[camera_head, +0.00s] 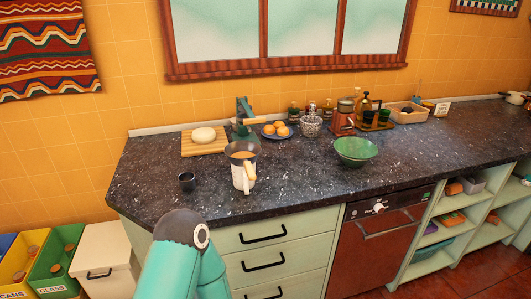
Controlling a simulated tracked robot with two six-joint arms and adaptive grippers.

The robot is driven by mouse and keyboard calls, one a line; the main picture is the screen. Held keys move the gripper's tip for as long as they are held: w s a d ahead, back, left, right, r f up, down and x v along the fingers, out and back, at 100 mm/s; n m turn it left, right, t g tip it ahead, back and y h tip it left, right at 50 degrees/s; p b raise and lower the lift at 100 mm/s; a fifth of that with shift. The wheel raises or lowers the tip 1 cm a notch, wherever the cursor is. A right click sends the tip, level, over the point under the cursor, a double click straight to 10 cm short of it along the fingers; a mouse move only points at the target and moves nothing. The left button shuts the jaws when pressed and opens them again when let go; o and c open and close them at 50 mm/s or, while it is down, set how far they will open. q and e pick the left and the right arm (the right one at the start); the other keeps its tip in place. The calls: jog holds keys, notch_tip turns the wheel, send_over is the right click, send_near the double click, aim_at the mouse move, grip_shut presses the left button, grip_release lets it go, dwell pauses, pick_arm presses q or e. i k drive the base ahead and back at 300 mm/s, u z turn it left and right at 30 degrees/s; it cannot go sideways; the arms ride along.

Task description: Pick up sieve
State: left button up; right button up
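A green bowl-shaped vessel (355,150) stands upright on the dark speckled counter (300,175), right of centre, above the dishwasher. It may be the sieve, but holes cannot be made out at this size. A patterned silvery container (311,126) stands behind it to the left; it is too small to tell what it is. A teal link of one of my arms with a dark joint shows at the bottom, in front of the counter. Neither gripper is in view.
Behind are a board (204,147) with a pale round item, a plate of orange fruit (276,130), a red grinder (343,122) and bottles. The right counter front is clear.

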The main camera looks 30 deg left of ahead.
aim_at(244, 154)
jog(key=z, duration=0.1)
jog(key=i, duration=0.9)
jog(key=u, duration=0.45)
